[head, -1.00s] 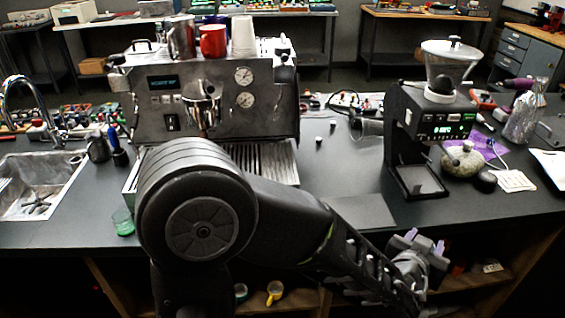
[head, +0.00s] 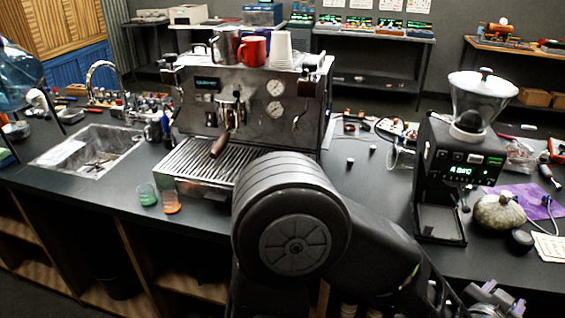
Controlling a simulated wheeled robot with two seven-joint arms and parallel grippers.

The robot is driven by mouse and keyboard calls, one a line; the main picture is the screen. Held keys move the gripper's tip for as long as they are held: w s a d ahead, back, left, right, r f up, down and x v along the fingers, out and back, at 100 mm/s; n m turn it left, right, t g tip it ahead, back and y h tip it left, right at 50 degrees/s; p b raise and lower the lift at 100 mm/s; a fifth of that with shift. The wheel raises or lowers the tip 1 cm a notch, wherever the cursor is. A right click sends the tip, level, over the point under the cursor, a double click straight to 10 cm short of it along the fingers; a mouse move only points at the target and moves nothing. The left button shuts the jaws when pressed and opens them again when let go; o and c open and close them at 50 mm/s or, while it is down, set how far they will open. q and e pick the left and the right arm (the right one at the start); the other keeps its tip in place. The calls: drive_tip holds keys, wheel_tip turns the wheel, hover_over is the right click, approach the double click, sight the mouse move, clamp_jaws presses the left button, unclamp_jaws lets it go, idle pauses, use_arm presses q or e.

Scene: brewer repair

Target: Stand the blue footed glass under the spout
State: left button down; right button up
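I cannot make out a blue footed glass in the head view. A small green glass (head: 147,194) and a small orange glass (head: 171,203) stand side by side on the counter, at the front left of the espresso machine (head: 255,100). The machine's spout area is at the group head (head: 230,112), with a brown handle (head: 220,146) sticking out over the slatted drip tray (head: 200,162). My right arm hides the tray's right part. My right gripper (head: 498,297) is at the bottom right edge, its pale fingertips apart, with nothing seen between them. My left gripper is out of view.
A grinder (head: 455,160) stands right of the machine, with a round stone-like pot (head: 497,213) beside it. A sink (head: 90,150) lies to the left. Cups and a red mug (head: 252,50) sit on the machine. The counter (head: 370,185) between machine and grinder is mostly clear.

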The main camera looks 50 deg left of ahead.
drive_tip(key=shift+o, duration=1.4)
drive_tip(key=shift+f, duration=0.1)
drive_tip(key=o, duration=0.3)
drive_tip(key=shift+f+b, duration=0.8)
drive_tip(key=shift+b, duration=0.1)
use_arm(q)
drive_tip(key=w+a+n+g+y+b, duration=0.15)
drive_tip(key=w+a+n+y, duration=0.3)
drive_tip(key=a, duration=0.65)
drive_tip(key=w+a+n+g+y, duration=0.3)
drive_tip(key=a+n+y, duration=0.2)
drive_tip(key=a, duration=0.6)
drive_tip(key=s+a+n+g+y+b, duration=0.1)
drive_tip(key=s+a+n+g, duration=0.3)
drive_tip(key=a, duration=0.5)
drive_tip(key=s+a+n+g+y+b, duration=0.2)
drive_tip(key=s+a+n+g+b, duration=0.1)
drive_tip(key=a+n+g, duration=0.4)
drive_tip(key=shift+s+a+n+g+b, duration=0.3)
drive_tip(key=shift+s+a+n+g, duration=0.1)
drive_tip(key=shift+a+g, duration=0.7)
use_arm(e)
drive_tip(key=shift+o, duration=0.2)
drive_tip(key=f, duration=0.5)
drive_tip(key=shift+w+a+f, duration=0.1)
drive_tip(key=shift+w+f, duration=0.2)
drive_tip(key=shift+f, duration=0.05)
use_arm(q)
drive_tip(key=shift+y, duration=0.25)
